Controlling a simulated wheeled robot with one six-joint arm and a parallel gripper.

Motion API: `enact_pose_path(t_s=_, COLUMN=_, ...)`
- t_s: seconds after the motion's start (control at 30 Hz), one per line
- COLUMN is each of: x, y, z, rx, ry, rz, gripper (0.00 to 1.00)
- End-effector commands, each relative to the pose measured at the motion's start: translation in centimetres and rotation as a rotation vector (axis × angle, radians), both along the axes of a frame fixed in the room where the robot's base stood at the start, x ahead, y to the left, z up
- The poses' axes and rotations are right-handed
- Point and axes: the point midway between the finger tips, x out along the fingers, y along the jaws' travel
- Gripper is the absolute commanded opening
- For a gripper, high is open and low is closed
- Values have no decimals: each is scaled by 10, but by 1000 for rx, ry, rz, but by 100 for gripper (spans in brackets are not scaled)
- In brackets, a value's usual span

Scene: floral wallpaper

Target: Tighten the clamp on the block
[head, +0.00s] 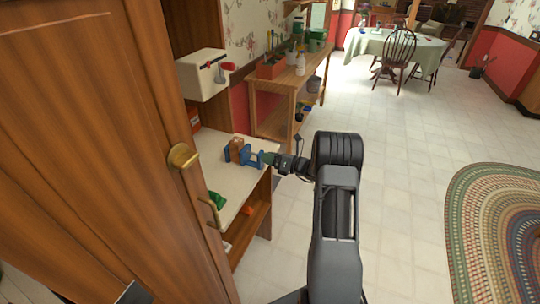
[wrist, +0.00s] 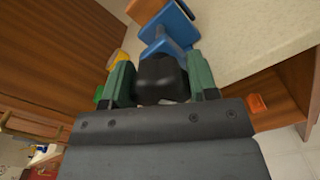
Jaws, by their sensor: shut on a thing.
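The blue clamp (head: 252,157) sits on the pale counter top, at the brown wooden block (head: 236,148). In the wrist view the blue clamp (wrist: 172,27) is at the top, with part of the block (wrist: 143,9) behind it. My gripper (head: 270,158) reaches in from the right at the clamp's near end. In the wrist view its green fingers stand on both sides of a black handle (wrist: 161,78) and are shut on it. The clamp's screw is hidden, and I cannot tell how tightly its jaw meets the block.
The counter (head: 212,157) also holds a green item (head: 217,200). An orange item (head: 248,211) lies on the shelf below. A wooden door (head: 95,140) with a brass knob stands close on the left. Open tiled floor lies to the right, with a braided rug (head: 500,225).

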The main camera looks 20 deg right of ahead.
Motion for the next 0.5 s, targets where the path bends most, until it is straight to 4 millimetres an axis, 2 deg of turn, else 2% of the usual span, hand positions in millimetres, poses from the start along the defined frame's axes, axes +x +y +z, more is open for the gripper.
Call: enact_pose_path(t_s=0.5, x=0, y=-1, z=0, rx=60, ry=54, rz=-2, gripper=30)
